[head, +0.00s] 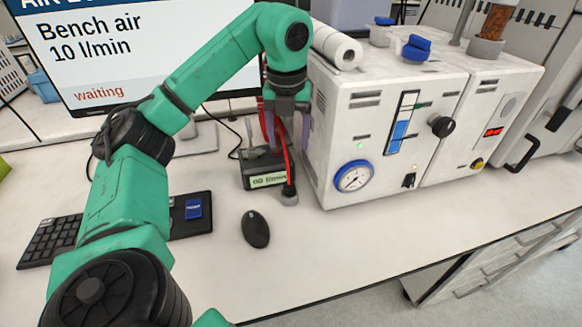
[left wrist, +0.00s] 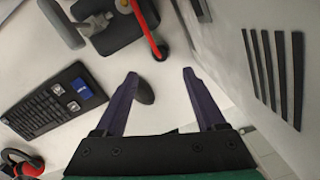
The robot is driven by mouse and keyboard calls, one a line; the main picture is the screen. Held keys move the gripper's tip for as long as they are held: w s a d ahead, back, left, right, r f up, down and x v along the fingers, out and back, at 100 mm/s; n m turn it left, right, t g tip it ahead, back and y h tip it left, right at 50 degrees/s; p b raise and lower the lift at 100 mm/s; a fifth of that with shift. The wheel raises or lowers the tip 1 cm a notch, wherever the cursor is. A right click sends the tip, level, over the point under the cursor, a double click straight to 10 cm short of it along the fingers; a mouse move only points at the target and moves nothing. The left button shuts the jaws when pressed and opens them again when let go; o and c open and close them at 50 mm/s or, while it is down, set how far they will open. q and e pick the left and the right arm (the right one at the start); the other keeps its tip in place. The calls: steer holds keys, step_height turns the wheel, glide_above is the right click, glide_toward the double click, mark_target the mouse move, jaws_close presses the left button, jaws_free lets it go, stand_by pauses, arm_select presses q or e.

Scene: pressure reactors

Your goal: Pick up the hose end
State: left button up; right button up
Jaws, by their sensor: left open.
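A red hose (head: 285,150) hangs down beside the left side of the white bench unit. My left gripper (head: 288,132) is open, pointing down above the hose end. In the left wrist view the hose end (left wrist: 160,52) shows just beyond and between the open fingertips (left wrist: 160,75), with nothing held. The upper hose is partly hidden behind my gripper in the head view. My right gripper is not in view.
The white unit (head: 335,120) with a blue-rimmed gauge stands close right of my gripper. A monitor (head: 130,50) stands behind my arm. A mouse (head: 255,229) and a keyboard (head: 52,235) lie on the bench. The bench front is clear.

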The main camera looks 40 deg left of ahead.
mark_target(289, 184)
arm_select(q)
step_height(289, 184, down, 13)
steer(key=shift+b, duration=0.75)
steer(key=shift+f, duration=0.3)
steer(key=c, duration=1.1)
jaws_close()
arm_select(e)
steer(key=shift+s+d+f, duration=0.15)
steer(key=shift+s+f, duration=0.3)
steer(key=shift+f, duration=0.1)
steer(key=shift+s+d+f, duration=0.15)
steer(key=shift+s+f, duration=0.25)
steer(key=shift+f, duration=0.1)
